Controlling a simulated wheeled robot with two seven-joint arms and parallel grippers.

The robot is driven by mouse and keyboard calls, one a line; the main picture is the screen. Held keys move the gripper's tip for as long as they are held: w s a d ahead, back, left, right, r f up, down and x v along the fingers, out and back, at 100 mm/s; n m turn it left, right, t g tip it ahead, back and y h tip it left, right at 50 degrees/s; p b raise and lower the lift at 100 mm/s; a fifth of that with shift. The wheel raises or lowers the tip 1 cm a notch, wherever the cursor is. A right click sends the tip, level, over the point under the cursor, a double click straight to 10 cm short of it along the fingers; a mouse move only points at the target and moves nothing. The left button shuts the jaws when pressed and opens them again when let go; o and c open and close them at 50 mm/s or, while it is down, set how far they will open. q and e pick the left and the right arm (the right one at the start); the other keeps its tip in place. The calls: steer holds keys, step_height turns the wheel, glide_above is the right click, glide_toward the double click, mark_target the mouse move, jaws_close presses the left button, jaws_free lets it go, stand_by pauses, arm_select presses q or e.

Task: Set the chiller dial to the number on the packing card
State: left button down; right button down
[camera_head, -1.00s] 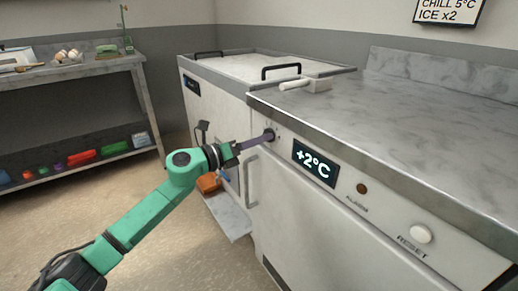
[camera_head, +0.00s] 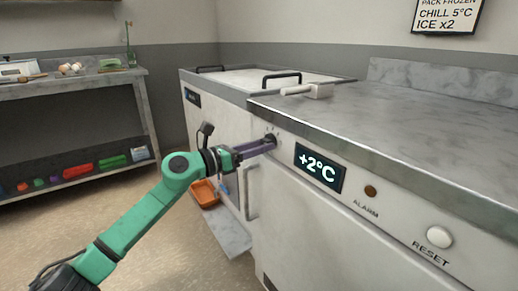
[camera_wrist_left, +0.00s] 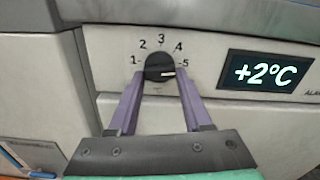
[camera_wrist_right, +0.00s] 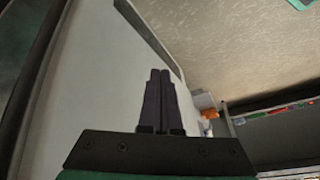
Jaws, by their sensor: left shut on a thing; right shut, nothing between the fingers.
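The black chiller dial (camera_wrist_left: 160,68) has numbers 1 to 5 around it, and its white mark points right, close to the 5. My left gripper (camera_head: 268,143) is shut on the dial, one purple finger on each side, as the left wrist view shows. In the head view the dial is mostly hidden behind the fingertips. The display (camera_head: 319,167) beside it reads +2°C. The packing card (camera_head: 447,16) on the back wall reads CHILL 5°C and ICE x2, with a cut-off line above. My right gripper (camera_wrist_right: 158,80) is shut and empty in its wrist view.
An alarm light (camera_head: 371,191) and a white RESET button (camera_head: 439,237) are right of the display. An orange bin (camera_head: 204,193) sits low beyond my left gripper. A shelf (camera_head: 70,90) stands far left.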

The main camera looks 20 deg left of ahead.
arm_select(q)
steer(key=shift+f, duration=0.1)
steer(key=shift+c, duration=1.7)
jaws_free()
steer(key=b+v, duration=0.3)
steer(key=v, duration=1.1)
steer(key=shift+s+b, duration=0.25)
steer(key=shift+b, duration=0.1)
arm_select(e)
steer(key=w+a+f+t+y, duration=0.1)
steer(key=a+f+t+y, duration=0.2)
steer(key=a, duration=0.4)
steer(key=shift+w+f+m+t, duration=0.2)
steer(key=shift+m+t, duration=0.1)
steer(key=shift+t, duration=0.5)
arm_select(q)
steer(key=shift+a, duration=0.15)
